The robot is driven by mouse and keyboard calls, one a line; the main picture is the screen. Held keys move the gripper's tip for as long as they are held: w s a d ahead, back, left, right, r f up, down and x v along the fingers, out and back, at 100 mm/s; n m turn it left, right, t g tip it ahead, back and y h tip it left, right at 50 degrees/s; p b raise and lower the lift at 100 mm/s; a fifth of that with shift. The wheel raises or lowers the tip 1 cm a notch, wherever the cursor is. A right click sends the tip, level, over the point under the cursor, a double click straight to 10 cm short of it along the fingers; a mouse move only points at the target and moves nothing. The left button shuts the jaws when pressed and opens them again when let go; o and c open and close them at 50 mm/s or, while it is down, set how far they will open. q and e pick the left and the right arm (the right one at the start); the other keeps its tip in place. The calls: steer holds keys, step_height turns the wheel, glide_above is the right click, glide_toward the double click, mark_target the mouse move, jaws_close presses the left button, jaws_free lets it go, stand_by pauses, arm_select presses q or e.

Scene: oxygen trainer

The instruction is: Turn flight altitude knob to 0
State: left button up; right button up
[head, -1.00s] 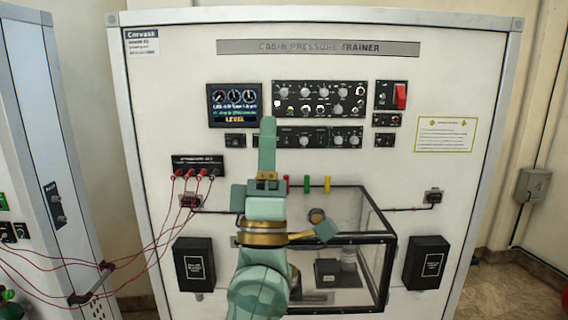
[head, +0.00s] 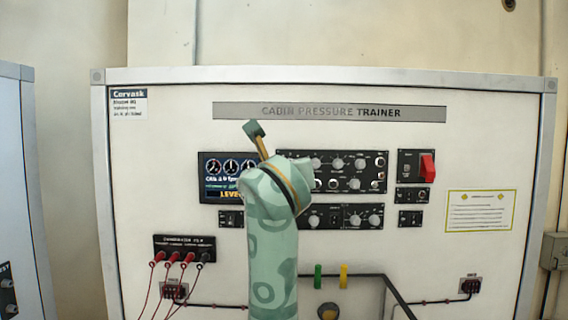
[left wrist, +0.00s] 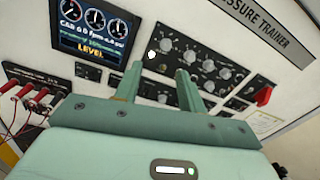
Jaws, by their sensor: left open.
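The trainer panel carries an upper knob panel (head: 347,172) and a lower knob panel (head: 344,216), each with several grey round knobs. The labels are too small to read, so I cannot tell which knob is flight altitude or where it points. In the left wrist view my left gripper (left wrist: 158,78) is open and empty. Its two fingers reach toward the knob panels, overlapping the lower one (left wrist: 150,90). Contact with a knob cannot be told. My right gripper is not visible.
The display reading LEVEL (head: 222,170) is left of the knob panels, partly covered by my arm. A red switch (head: 427,166) is to the right. Red cables (head: 160,275) hang at lower left.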

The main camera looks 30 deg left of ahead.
arm_select(q)
steer(key=d+p+x, duration=0.1)
steer(key=p+x, duration=0.1)
steer(key=x, duration=1)
steer(key=shift+w, duration=0.65)
steer(key=c, duration=0.5)
jaws_close()
steer(key=shift+d, duration=0.1)
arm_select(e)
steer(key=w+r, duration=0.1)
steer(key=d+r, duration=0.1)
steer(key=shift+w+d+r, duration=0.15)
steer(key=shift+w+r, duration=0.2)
